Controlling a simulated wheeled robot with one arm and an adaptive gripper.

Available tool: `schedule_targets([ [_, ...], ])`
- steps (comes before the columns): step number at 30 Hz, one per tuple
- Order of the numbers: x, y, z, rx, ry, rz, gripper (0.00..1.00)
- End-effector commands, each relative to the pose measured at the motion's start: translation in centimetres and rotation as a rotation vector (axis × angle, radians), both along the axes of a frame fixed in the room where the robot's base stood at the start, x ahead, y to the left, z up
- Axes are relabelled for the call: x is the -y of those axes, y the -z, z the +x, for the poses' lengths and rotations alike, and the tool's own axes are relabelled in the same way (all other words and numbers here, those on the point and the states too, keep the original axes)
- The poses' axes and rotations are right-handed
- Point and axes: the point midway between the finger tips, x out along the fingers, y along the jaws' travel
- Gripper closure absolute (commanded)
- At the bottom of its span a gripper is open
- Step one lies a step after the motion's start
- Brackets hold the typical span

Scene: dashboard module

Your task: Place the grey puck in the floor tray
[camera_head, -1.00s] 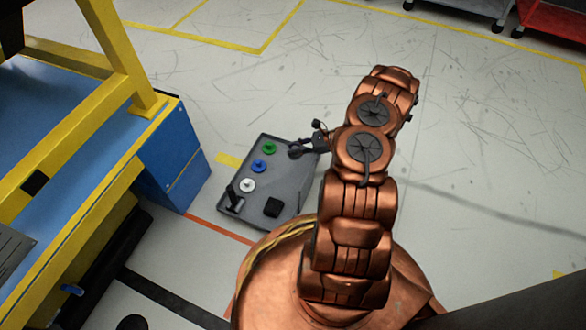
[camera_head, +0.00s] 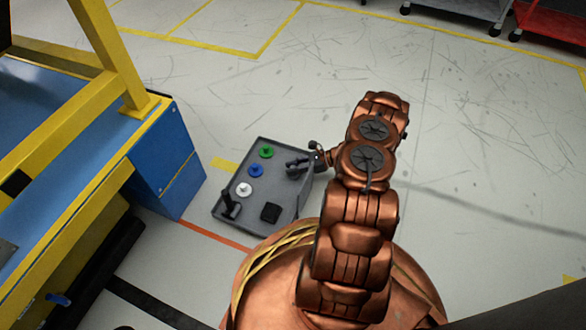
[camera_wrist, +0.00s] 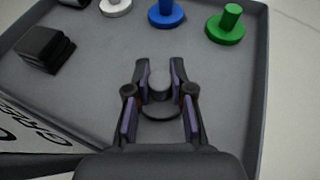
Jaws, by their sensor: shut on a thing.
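The grey puck (camera_wrist: 159,108), with its upright knob, sits between my gripper's fingers in the wrist view. My gripper (camera_wrist: 159,72) is shut on the puck. In the head view my gripper (camera_head: 291,166) is over the right part of the grey floor tray (camera_head: 250,216); the puck is hard to make out there. The tray (camera_wrist: 95,88) lies below the puck in the wrist view. I cannot tell whether the puck touches its floor.
The tray holds a green puck (camera_head: 266,151), a blue puck (camera_head: 256,170), a white puck (camera_head: 244,189), a black block (camera_head: 270,212) and a dark handled part (camera_head: 230,205). A blue cabinet (camera_head: 165,170) stands left of the tray. Bare tray floor surrounds my gripper.

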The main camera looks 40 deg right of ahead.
Motion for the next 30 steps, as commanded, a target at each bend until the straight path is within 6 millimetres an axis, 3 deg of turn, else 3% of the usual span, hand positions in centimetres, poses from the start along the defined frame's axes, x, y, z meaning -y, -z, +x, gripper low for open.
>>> schedule_targets([
  [6,0.0,0.3,0.0,0.001,0.000,-0.001,1.00],
  [7,0.0,0.3,0.0,0.001,0.001,-0.001,0.76],
  [14,0.0,0.3,0.0,0.001,0.000,-0.001,0.53],
  [26,0.0,-0.1,0.0,0.000,0.000,0.000,0.53],
  [30,1.6,-1.1,-1.0,0.001,0.003,-0.004,0.53],
])
